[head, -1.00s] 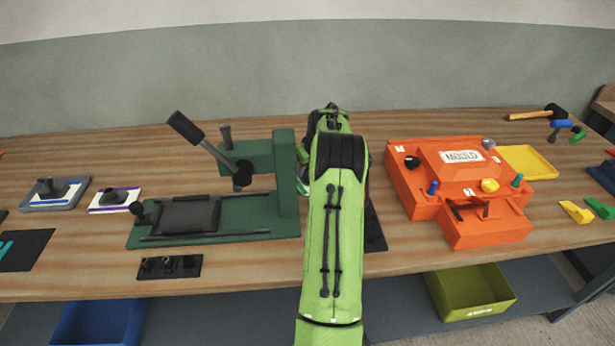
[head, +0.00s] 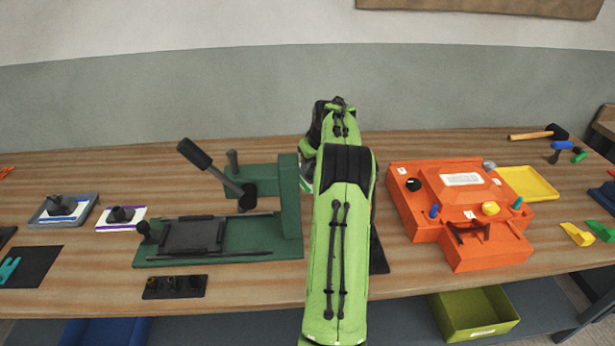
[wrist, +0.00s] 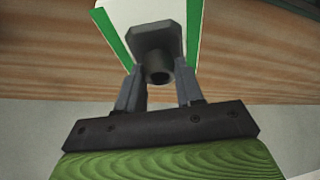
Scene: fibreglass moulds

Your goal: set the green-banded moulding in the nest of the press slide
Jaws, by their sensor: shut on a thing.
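The green-banded moulding (wrist: 119,38) is a white plate with green edge bands and a dark grey knob. In the wrist view my gripper (wrist: 160,84) is shut on the knob. In the head view my arm hides the gripper and most of the moulding; only a sliver of green and white (head: 307,171) shows left of the arm. The green press (head: 289,215) stands left of my arm. Its slide (head: 192,235) has a dark framed nest that looks empty. The press lever is raised and tilts to the upper left.
An orange mould machine (head: 460,205) stands right of my arm, with a yellow tray (head: 528,184) behind it. A small dark holder (head: 175,287) sits before the press.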

